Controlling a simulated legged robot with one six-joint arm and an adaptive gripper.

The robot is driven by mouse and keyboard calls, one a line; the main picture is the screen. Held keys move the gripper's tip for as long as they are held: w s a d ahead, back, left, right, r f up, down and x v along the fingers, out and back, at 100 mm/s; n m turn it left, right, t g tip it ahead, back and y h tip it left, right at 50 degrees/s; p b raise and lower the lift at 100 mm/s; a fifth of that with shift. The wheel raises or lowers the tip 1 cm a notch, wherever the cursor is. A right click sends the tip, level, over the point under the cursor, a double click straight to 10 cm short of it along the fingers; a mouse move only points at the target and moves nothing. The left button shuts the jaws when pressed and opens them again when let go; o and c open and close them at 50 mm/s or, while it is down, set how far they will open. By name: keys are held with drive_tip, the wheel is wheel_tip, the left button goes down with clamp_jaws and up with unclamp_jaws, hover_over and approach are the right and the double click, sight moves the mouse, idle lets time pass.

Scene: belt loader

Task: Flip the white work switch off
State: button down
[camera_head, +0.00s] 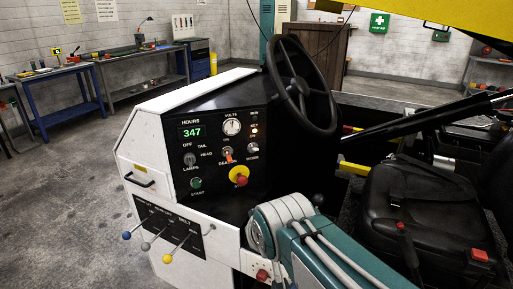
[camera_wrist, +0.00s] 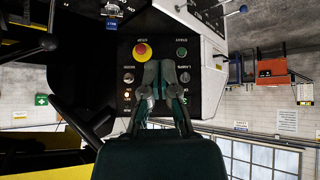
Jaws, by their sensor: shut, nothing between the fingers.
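The work switch (camera_head: 252,148) is a small pale toggle on the right of the black dash panel (camera_head: 215,118), above the WORK label; its lever direction is too small to tell. In the upside-down wrist view it shows as a small pale toggle (camera_wrist: 128,78), left of my fingers. My gripper (camera_wrist: 160,66) is shut and empty, pointing at the panel, with its fingertips over the area between the stop and start buttons. It hides the middle of the panel in that view. In the head view my teal arm stands in front of the dash, and no fingertips can be made out.
The red-orange beacon switch (camera_head: 228,156) is just left of the work switch. The red stop button on yellow (camera_head: 239,176) and green start button (camera_head: 196,183) sit below. The steering wheel (camera_head: 300,83) rises to the right. Colored levers (camera_head: 167,258) stick out lower left.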

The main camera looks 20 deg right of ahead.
drive_tip(key=w+d+r+m+t+h, duration=0.15)
drive_tip(key=w+d, duration=0.25)
drive_tip(key=w, duration=0.4)
drive_tip(key=w+d+r+n+t, duration=0.1)
drive_tip(key=w+d+t, duration=0.25)
drive_tip(key=w, duration=0.55)
drive_tip(key=t, duration=0.5)
approach(252, 131)
drive_tip(key=s, duration=0.4)
drive_tip(key=shift+w, duration=0.15)
drive_tip(key=shift+w+a, duration=0.1)
drive_tip(key=w, duration=0.6)
drive_tip(key=w+d, duration=0.1)
drive_tip(key=w, duration=0.2)
drive_tip(key=shift+d+r, duration=0.1)
drive_tip(key=shift+r, duration=0.1)
drive_tip(key=shift+w+f, duration=0.2)
drive_tip(key=shift+w, duration=0.2)
drive_tip(key=shift+s+f, duration=0.3)
drive_tip(key=shift+f, duration=0.55)
drive_tip(key=shift+s+f, duration=0.35)
drive_tip(key=shift+f, duration=0.45)
